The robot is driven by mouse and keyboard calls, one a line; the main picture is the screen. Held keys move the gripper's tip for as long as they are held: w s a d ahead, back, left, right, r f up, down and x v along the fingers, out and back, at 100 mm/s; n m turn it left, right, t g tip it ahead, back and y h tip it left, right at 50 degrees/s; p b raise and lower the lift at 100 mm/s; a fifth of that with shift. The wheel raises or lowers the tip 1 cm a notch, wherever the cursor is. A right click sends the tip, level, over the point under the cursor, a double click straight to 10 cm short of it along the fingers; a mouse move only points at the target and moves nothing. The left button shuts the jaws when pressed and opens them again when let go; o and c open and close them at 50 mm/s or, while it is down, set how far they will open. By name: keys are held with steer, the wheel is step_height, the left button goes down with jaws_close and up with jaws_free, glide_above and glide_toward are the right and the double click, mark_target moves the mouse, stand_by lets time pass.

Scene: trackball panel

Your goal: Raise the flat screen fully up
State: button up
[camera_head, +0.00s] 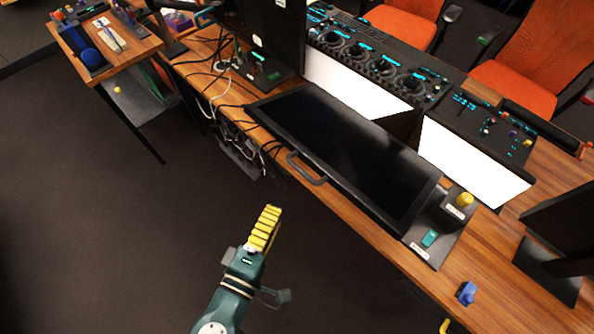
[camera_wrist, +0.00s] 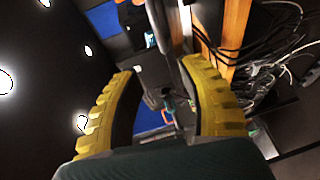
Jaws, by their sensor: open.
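The flat screen (camera_head: 345,155) is a black panel with a dark frame. In the head view it lies low and tilted back along the front of the wooden desk. A grey handle (camera_head: 306,170) sticks out from its front edge. My gripper (camera_head: 265,229), with yellow ribbed fingers, is in front of the desk, below and to the left of the handle, and apart from it. The wrist view shows the gripper (camera_wrist: 165,100) with its two fingers spread and nothing between them. I cannot make out the screen in the wrist view.
A control box with a yellow knob (camera_head: 465,199) and a teal switch (camera_head: 430,238) stands right of the screen. Consoles with dials (camera_head: 385,66) are behind it. Loose cables (camera_head: 215,80) hang at the desk's left. The floor (camera_head: 110,230) in front is clear.

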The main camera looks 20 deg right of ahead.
mark_target(298, 167)
steer(key=b+x, duration=0.2)
steer(key=x, duration=1.2)
steer(key=shift+b, duration=0.3)
jaws_close()
